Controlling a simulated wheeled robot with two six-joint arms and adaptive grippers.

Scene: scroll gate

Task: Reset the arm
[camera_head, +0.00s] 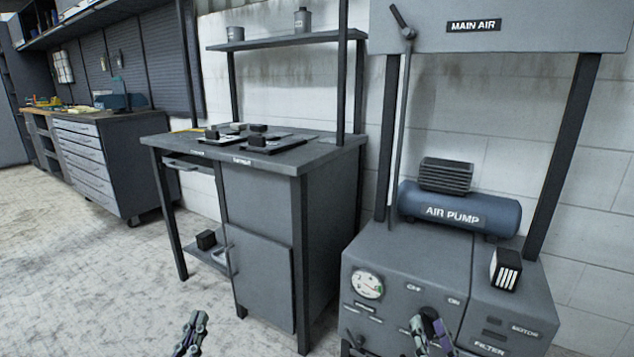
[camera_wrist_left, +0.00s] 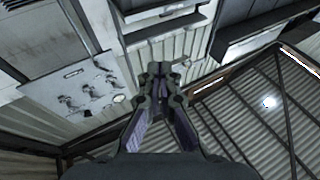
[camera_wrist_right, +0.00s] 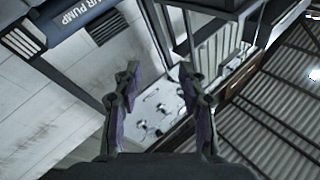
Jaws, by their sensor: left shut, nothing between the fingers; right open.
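My left gripper (camera_head: 190,334) is at the bottom of the head view, over bare floor in front of the workbench. It is shut with nothing in it, and its fingers meet in the left wrist view (camera_wrist_left: 160,82). My right gripper (camera_head: 432,334) is at the bottom right of the head view, in front of the air pump machine's front panel (camera_head: 400,297). In the right wrist view (camera_wrist_right: 158,82) its fingers are spread apart with nothing between them. Whether it touches the panel cannot be told.
A grey workbench (camera_head: 310,215) with flat parts on top stands centre-left. The blue air pump tank (camera_head: 460,210) sits on the machine at right, below the MAIN AIR panel (camera_head: 560,25) and its long lever (camera_head: 402,120). A drawer cabinet (camera_head: 92,165) stands far left. The floor (camera_head: 90,270) at left is clear.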

